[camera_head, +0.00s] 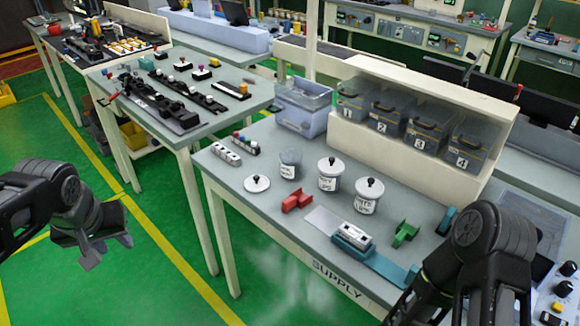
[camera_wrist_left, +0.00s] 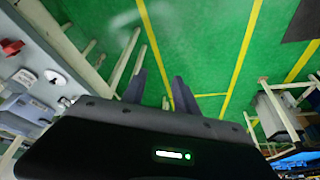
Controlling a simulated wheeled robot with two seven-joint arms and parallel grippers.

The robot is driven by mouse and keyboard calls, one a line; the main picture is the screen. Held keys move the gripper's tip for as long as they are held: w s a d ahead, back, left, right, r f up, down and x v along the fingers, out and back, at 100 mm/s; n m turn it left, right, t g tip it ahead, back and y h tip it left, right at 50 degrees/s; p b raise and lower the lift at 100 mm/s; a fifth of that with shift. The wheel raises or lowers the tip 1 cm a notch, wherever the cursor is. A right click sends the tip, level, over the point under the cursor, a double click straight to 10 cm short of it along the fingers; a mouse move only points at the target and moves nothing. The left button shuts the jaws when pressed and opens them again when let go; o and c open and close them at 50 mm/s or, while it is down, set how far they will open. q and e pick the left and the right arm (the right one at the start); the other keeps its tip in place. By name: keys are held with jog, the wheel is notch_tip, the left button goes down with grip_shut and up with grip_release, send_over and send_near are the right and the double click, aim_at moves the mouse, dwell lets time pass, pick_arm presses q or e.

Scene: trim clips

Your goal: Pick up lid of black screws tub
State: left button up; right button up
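Two round tubs with white lids and black knobs stand on the supply table, one nearer the middle (camera_head: 329,182) and one to its right (camera_head: 367,205). A third tub (camera_head: 289,168) stands open to their left. A white lid with a dark knob (camera_head: 257,184) lies flat on the table beside the open tub. The labels are too small to tell which tub holds black screws. My left gripper (camera_head: 107,250) is over the green floor, left of the table and well apart from the tubs. Its fingers are spread and empty in the left wrist view (camera_wrist_left: 160,84). My right gripper is out of view.
Red (camera_head: 297,200) and green (camera_head: 405,233) blocks and a blue fixture (camera_head: 352,238) with a white part sit in front of the tubs. Numbered bins (camera_head: 390,118) line the back. A blue-grey crate (camera_head: 303,110) stands back left. A gap separates the supply table from the left table.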

pick_arm(q)
jog(key=w+d+f+m+g+h, duration=0.1)
jog(key=d+f+h, duration=0.1)
jog(key=d+f, duration=0.75)
jog(key=w+d+f+m+g+h, duration=0.15)
jog(key=d+f, duration=0.45)
jog(key=f, duration=0.7)
jog(key=s+d+f+h, duration=0.1)
jog(key=s+d+f, duration=0.4)
jog(key=s+f, duration=0.3)
jog(key=s+d+f+g+h, duration=0.1)
jog(key=s+d+f, duration=0.5)
jog(key=s+f, duration=0.2)
notch_tip(320, 180, down, 2)
jog(key=shift+s+f, duration=0.1)
jog(key=shift+s, duration=0.15)
jog(key=shift+d, duration=0.15)
